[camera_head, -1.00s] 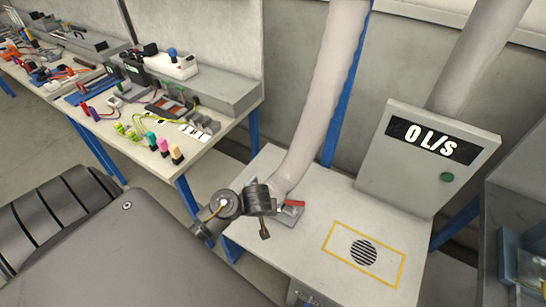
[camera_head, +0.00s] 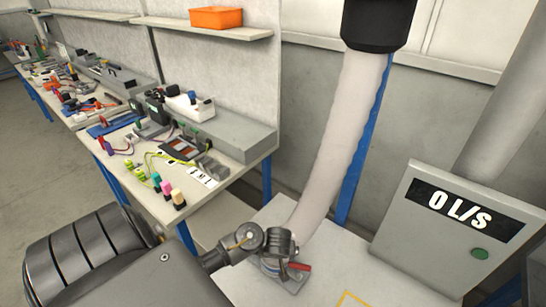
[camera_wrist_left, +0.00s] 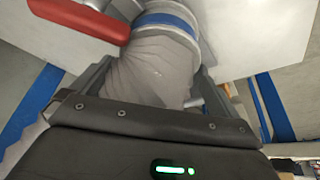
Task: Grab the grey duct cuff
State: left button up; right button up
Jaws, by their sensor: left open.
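The grey duct cuff (camera_wrist_left: 155,72) shows large in the left wrist view, wrinkled and tapering, with a blue ring beside its wide end. My left gripper (camera_wrist_left: 160,88) is open, with one finger on each side of the cuff; I cannot tell whether they touch it. In the head view my left gripper (camera_head: 279,245) is at the foot of the pale duct hose (camera_head: 345,135) and hides most of the cuff there. My right gripper is in neither view.
A red lever (camera_head: 299,266) sits right beside the gripper; it shows large in the left wrist view (camera_wrist_left: 82,18). The grey meter box (camera_head: 450,228) reads 0 L/s at right. A cluttered workbench (camera_head: 225,185) stands at left. The white bench top (camera_head: 345,262) is clear right of the lever.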

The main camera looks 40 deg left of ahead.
pick_arm(q)
jog(key=shift+f, duration=0.15)
jog(key=b+x, duration=0.2)
jog(key=x, duration=0.3)
jog(key=shift+w+a, duration=0.1)
pick_arm(e)
notch_tip(320, 180, down, 2)
jog(key=shift+f, duration=0.1)
jog(key=shift+d, duration=0.1)
pick_arm(q)
jog(key=c, duration=0.8)
pick_arm(e)
jog(key=shift+w, duration=0.15)
